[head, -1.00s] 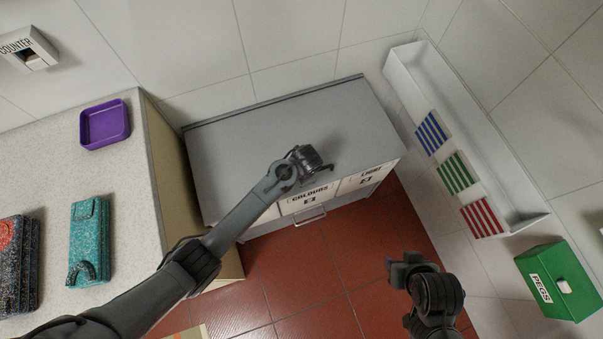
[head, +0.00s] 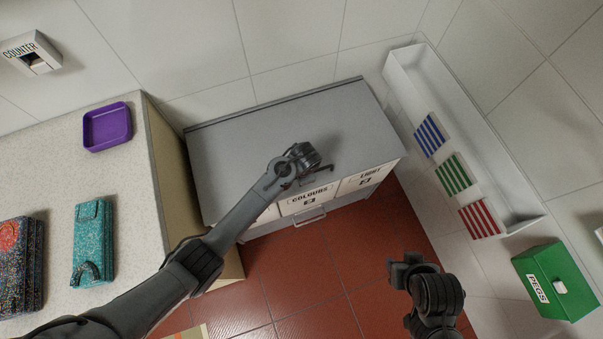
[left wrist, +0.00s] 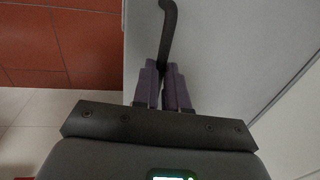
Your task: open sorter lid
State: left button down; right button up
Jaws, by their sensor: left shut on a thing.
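The sorter is a grey cabinet with a flat grey lid (head: 240,150) on top. Its front bins are labelled, one reading COLOURS (head: 311,195). The lid looks down, lying flat. My left gripper (head: 318,176) is over the lid's front edge. In the left wrist view its purple-grey fingers (left wrist: 164,88) are shut on a dark curved handle (left wrist: 168,28) at the lid. The fingertips are mostly hidden by the wrist in the head view. My right gripper (head: 398,268) hangs over the red floor, away from the sorter; its finger gap is not clear.
A counter (head: 130,240) at left holds a purple tray (head: 107,127) and a teal case (head: 92,242). A white trough (head: 432,95) with striped panels and a green PEGS box (head: 553,280) stand at right. The red floor (head: 320,260) before the sorter is open.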

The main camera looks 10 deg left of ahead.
pick_arm(q)
jog(key=w+a+r+p, duration=0.1)
jog(key=w+r+p, duration=0.1)
jog(key=r+p, duration=0.2)
jog(key=w+a+r+g+h+p, duration=0.1)
jog(key=w+a+r+p, duration=0.1)
jog(key=r, duration=0.6)
jog(key=w+a+r+g+p, duration=0.1)
jog(key=w+a+r+p, duration=0.1)
jog(key=w+r+p, duration=0.2)
jog(key=shift+w+a+r+p, duration=0.15)
jog(key=shift+r+p, duration=0.75)
jog(key=shift+p, duration=0.3)
jog(key=c, duration=1.4)
grip_release()
jog(key=shift+w, duration=0.2)
jog(key=shift+c, duration=0.2)
jog(key=shift+o, duration=1.4)
jog(key=shift+w+a+r, duration=0.2)
jog(key=shift+w, duration=0.1)
jog(key=shift+s+d, duration=0.1)
jog(key=shift+s, duration=0.05)
